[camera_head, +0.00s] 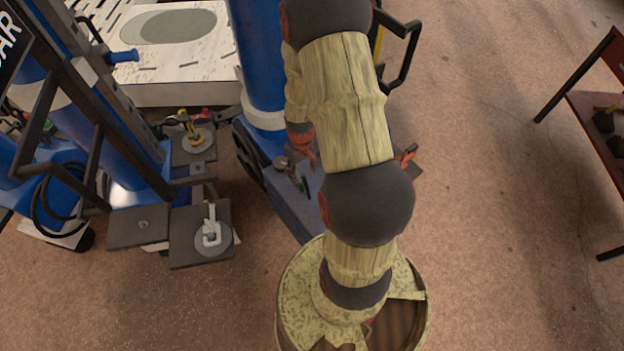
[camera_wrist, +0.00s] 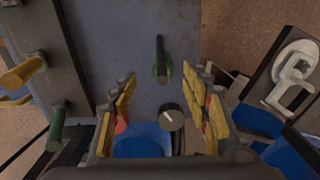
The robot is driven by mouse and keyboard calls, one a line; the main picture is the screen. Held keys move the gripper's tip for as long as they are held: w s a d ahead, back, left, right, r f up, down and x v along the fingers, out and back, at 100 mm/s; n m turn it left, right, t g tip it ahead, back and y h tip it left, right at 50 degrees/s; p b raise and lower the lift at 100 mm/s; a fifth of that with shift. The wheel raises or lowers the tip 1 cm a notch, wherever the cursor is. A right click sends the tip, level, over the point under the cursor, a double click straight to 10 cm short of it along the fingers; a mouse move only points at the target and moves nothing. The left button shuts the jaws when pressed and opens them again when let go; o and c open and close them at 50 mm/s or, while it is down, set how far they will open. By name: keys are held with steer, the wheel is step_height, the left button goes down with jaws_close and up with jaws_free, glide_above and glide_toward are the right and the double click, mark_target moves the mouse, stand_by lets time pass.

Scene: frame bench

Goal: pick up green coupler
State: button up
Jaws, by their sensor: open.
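In the wrist view a small dark upright piece with green sides (camera_wrist: 161,70) stands on a blue-grey plate (camera_wrist: 110,35); it looks like the green coupler. A green cylinder (camera_wrist: 56,126) also shows at the left, and I cannot tell if it belongs to the coupler. My gripper (camera_wrist: 160,82) is open, its yellow, red-marked fingers on either side of the dark-and-green piece in the picture, with nothing between them seen touching. In the head view a slim green bit (camera_head: 305,184) shows on the blue base beside my arm, which hides most of my gripper.
A white clamp-like part (camera_head: 211,232) lies on a disc on a dark plate at left. A yellow part (camera_head: 194,138) sits on another plate behind. Blue columns and dark frames stand close at left. A dark knob (camera_wrist: 172,117) lies near my fingers.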

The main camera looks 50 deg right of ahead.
mark_target(302, 184)
step_height(302, 184, down, 2)
steer(key=shift+d+b, duration=0.1)
steer(key=shift+b, duration=0.2)
steer(key=f+b, duration=0.1)
steer(key=f, duration=0.1)
steer(key=f+b, duration=0.1)
steer(key=f, duration=0.2)
steer(key=shift+w+a+f+b, duration=0.15)
steer(key=shift+a+f+b, duration=0.1)
steer(key=shift+f+b, duration=0.15)
steer(key=shift+r, duration=0.1)
steer(key=c, duration=0.3)
jaws_close()
